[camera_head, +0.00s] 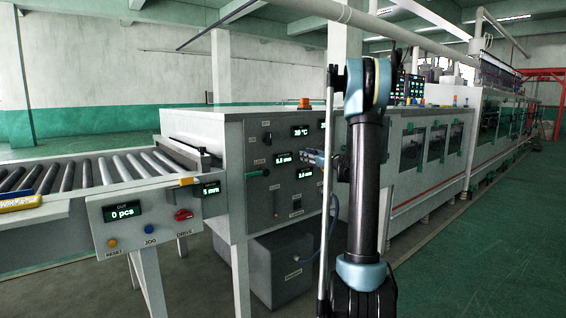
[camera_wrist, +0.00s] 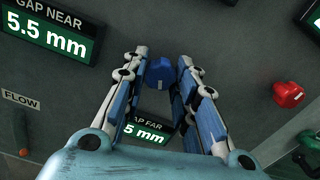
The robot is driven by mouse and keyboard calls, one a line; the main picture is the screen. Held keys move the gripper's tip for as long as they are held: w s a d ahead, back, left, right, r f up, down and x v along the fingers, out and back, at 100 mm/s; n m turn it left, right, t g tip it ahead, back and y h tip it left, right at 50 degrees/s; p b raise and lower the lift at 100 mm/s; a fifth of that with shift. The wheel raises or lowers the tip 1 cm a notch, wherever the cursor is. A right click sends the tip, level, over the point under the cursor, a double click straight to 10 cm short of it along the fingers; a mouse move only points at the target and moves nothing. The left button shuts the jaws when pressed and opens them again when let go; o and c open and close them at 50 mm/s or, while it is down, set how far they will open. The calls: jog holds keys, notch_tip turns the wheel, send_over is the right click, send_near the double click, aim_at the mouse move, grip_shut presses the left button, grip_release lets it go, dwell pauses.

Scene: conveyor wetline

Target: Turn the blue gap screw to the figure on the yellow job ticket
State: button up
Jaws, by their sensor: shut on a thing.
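The blue gap screw (camera_wrist: 160,72) is a small blue knob on the grey panel in the wrist view. My gripper (camera_wrist: 164,66) has one finger on each side of it and is shut on it. The GAP NEAR display (camera_wrist: 48,32) reads 5.5 mm. The GAP FAR display (camera_wrist: 146,129) is partly hidden by a finger; only "5 mm" shows at its end. In the head view my gripper (camera_head: 316,158) is at the machine's front panel, partly behind my arm. No yellow job ticket can be read; a yellow lettered thing (camera_head: 18,203) lies at the left edge.
A red knob (camera_wrist: 288,95) sits right of my gripper, with a green one below it. A FLOW label (camera_wrist: 21,99) is at left. The roller conveyor (camera_head: 85,175) has an OUT panel (camera_head: 150,222) reading 0 pcs. The green floor at right is clear.

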jog(key=shift+m, duration=1.6)
jog(key=m, duration=0.3)
jog(key=shift+a, duration=0.1)
jog(key=o, duration=0.7)
jog(key=shift+f, duration=0.1)
jog(key=shift+o, duration=0.2)
